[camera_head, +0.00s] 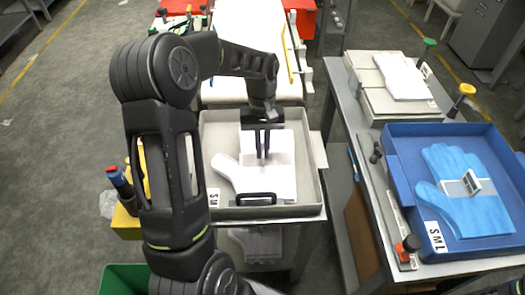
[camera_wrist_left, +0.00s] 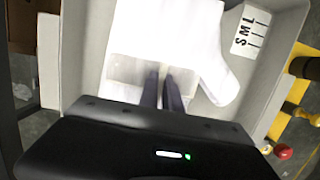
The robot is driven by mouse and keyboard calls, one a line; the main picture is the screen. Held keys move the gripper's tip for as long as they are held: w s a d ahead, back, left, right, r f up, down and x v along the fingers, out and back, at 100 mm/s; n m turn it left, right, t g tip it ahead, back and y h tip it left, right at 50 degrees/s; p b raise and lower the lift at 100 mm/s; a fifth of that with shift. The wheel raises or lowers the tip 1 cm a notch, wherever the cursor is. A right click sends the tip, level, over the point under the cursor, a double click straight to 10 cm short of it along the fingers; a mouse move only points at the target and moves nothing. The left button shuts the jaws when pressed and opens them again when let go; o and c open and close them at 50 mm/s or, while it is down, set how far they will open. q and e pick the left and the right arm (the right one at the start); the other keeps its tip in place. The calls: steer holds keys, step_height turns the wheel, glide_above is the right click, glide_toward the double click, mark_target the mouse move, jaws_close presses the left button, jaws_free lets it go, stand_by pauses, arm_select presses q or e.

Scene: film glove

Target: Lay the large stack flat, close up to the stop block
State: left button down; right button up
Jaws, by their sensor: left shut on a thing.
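A white glove-shaped stack (camera_head: 278,183) lies in the grey tray (camera_head: 312,180), its thumb pointing left in the head view. A pale band (camera_wrist_left: 125,70) crosses the stack in the left wrist view. My left gripper (camera_head: 262,156) points down into the tray and is shut at this band; its fingertips (camera_wrist_left: 165,75) hide the exact grip. I cannot tell whether the stack is lifted off the tray floor. A black handle-shaped piece (camera_head: 256,198) is at the tray's near side. I cannot make out which part is the stop block. My right gripper is not in view.
A blue tray (camera_head: 398,160) with a blue glove stack (camera_head: 452,165) stands on the right bench. A grey box with white gloves (camera_head: 405,75) is behind it. A white belt (camera_head: 250,60) runs beyond the grey tray.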

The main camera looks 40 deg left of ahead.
arm_select(q)
steer(key=shift+f, duration=0.45)
steer(key=shift+f, duration=0.1)
steer(key=c, duration=1.5)
jaws_free()
steer(key=shift+c, duration=0.2)
steer(key=p+v, duration=0.1)
steer(key=v, duration=1.1)
steer(key=shift+d, duration=0.1)
